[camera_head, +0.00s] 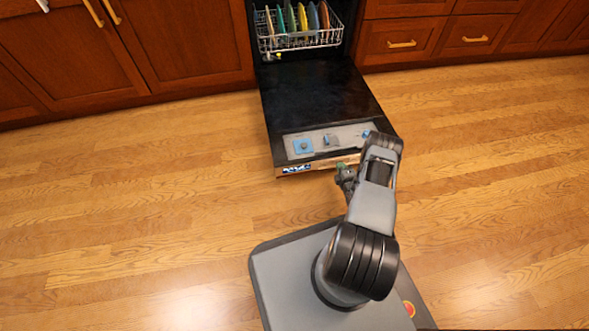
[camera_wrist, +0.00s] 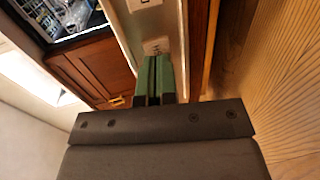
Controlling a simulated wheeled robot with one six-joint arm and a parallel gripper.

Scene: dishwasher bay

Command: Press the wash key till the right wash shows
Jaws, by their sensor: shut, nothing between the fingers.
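The dishwasher door (camera_head: 318,88) is folded down open, with a pale control panel (camera_head: 347,136) along its near end. The panel carries a blue square with a round knob (camera_head: 304,147), a small grey control (camera_head: 329,140) and a blue control (camera_head: 366,134) beside my arm. I cannot tell which is the wash key, and no wash name is readable. My gripper (camera_head: 343,170) is by the door's near edge. In the wrist view its green fingers (camera_wrist: 154,64) are shut and empty, in front of the pale panel strip (camera_wrist: 134,22). Contact cannot be told.
A blue-and-white marking (camera_head: 297,170) is on the door's near edge. A rack (camera_head: 300,41) with several coloured plates stands inside the dishwasher. Wooden cabinets (camera_head: 190,40) and drawers (camera_head: 402,40) flank it. The wood floor (camera_head: 130,190) is clear on both sides.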

